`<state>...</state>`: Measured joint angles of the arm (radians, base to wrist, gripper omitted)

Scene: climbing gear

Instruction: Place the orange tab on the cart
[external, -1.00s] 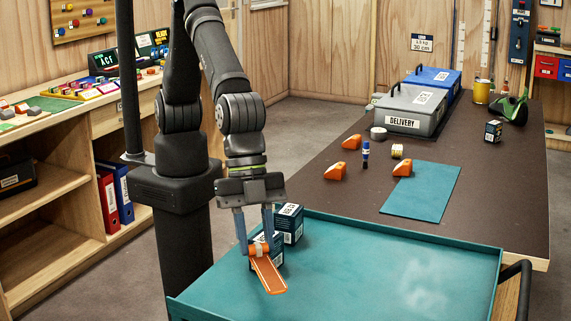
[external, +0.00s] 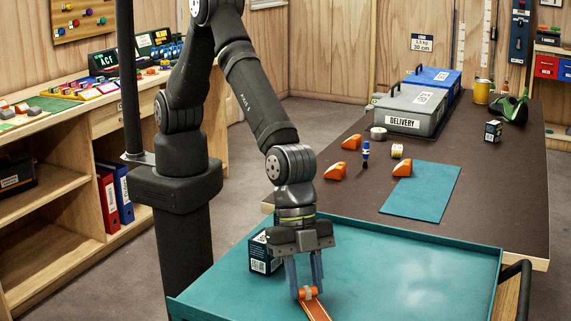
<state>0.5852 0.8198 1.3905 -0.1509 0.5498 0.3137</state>
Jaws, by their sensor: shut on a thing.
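The orange tab (external: 315,311) is a flat orange strip with a thicker end. My gripper (external: 308,291) points down and is shut on that thicker end. It is over the front part of the teal cart (external: 400,262), a tray-like top with raised rims. The lower end of the tab runs out of the bottom of the picture. I cannot tell whether the tab touches the cart's surface.
The cart's middle and right are clear. Behind it, a brown table (external: 490,190) carries orange wedge-shaped pieces (external: 337,171), a teal mat (external: 422,190) and a grey DELIVERY box (external: 411,108).

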